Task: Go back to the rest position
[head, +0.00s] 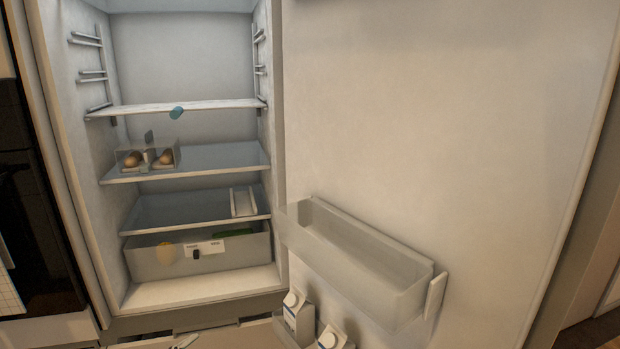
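An open fridge (180,55) fills the left half of the head view. Its door (440,130) is swung wide open to the right, inner face toward me. Neither of my grippers can be made out in this view. Small pale and dark shapes at the bottom edge, below the fridge, are cut off and too unclear to name.
A clear box with brown eggs (148,158) sits on a middle shelf. A drawer (150,262) is at the bottom. The door carries an empty bin (350,262) and cartons (293,302) lower down.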

